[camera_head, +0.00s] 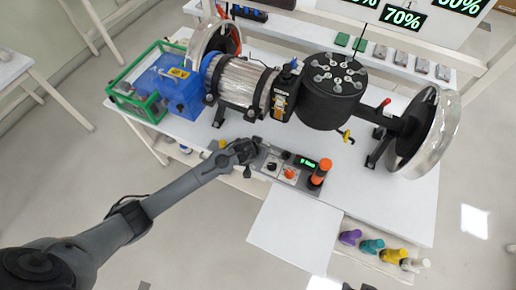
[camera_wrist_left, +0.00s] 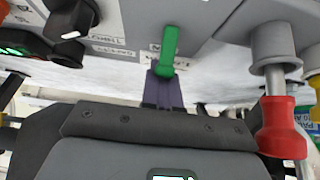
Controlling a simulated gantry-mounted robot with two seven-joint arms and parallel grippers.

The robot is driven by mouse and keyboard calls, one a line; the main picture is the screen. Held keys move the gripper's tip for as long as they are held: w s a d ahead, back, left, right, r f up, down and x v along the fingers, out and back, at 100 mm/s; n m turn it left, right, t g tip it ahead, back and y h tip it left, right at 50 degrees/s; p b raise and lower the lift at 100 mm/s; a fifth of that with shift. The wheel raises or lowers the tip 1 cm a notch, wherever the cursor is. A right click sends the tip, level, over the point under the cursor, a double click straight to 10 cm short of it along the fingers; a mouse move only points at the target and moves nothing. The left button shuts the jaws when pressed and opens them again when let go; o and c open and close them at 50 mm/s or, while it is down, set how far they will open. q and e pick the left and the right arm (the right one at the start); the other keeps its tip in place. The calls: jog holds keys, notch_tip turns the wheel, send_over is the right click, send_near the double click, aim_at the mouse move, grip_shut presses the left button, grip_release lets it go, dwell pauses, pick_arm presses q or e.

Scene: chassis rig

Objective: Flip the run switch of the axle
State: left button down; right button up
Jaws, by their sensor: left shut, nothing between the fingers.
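A grey control panel (camera_head: 273,178) lies along the front edge of the table, with a small green-lit display (camera_head: 306,162), knobs and an orange cylinder. In the left wrist view, a green lever (camera_wrist_left: 168,48) stands out from the grey panel face (camera_wrist_left: 208,16), with small labels I cannot read beside it. I cannot tell for certain that this lever is the run switch. My left gripper (camera_head: 245,152) is over the left end of the panel. Its shut, empty fingers (camera_wrist_left: 163,92) are right at the lever's end; I cannot tell whether they touch. My right gripper is not in view.
The axle assembly with a black hub (camera_head: 330,103) and wheel (camera_head: 425,135) fills the table behind the panel. A red-handled tool (camera_wrist_left: 281,130) hangs right of my fingers. A black knob (camera_wrist_left: 72,18) is at left. Coloured bottles (camera_head: 372,246) stand front right.

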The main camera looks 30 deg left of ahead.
pick_arm(q)
jog(key=shift+s+f, duration=0.55)
jog(key=shift+s, duration=0.05)
jog(key=shift+s+p, duration=0.55)
jog(key=shift+s+d+f, duration=0.1)
jog(key=shift+s, duration=0.1)
jog(key=shift+r+p, duration=1.05)
jog(key=shift+w+r+p, duration=0.2)
jog(key=shift+r+p, duration=0.55)
jog(key=shift+r, duration=0.1)
jog(key=shift+w+r+p, duration=0.2)
jog(key=shift+r+p, duration=1.7)
jog(key=shift+p, duration=0.1)
